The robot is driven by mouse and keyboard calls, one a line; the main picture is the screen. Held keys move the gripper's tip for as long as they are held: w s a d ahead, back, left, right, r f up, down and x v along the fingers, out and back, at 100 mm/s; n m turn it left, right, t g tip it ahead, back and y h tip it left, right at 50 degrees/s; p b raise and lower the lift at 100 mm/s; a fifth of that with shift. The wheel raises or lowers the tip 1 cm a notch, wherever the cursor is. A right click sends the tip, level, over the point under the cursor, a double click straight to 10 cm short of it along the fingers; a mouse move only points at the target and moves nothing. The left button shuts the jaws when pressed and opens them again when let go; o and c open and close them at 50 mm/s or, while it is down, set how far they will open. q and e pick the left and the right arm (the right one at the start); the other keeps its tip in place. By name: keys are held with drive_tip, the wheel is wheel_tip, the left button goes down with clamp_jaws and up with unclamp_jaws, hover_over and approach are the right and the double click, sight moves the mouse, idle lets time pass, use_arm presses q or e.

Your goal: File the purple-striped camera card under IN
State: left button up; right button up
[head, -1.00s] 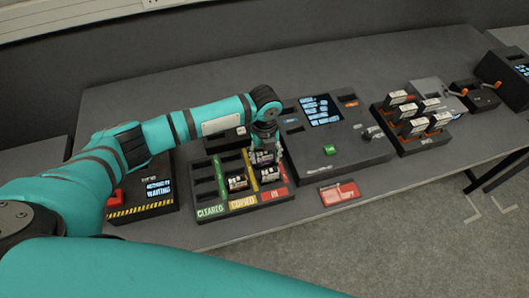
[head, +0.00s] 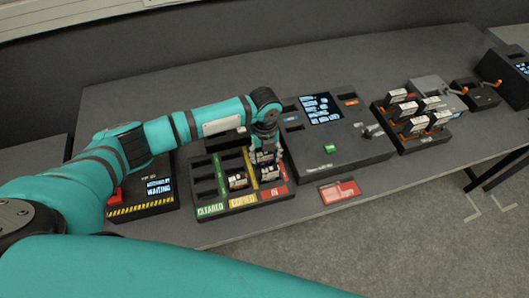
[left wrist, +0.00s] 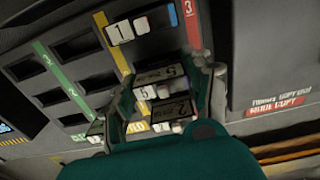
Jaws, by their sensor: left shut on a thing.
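The sorting tray (head: 203,200) has green CLEARED, yellow COPIED and red IN columns. My left gripper (head: 264,156) is over the upper part of the IN side, pointing down, shut on a dark card with a pale label. In the left wrist view, its fingers (left wrist: 165,92) flank dark cards, one marked 5 (left wrist: 160,74) and one marked 2 (left wrist: 172,113); I cannot tell which is gripped. Another card (head: 237,181) sits in the COPIED column, and one (head: 269,174) shows just below my gripper. My right gripper is not in view.
A console (head: 335,150) with a screen and green button stands right of the tray. A rack (head: 415,120) of several cards is farther right. A red sign (head: 340,192) lies at the front edge. A box with a red button (head: 143,195) is at left.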

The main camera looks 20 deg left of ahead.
use_arm(q)
drive_tip(key=o, duration=1.6)
wheel_tip(320, 180, up, 8)
drive_tip(key=p, duration=0.7)
drive_tip(key=shift+f, duration=0.2)
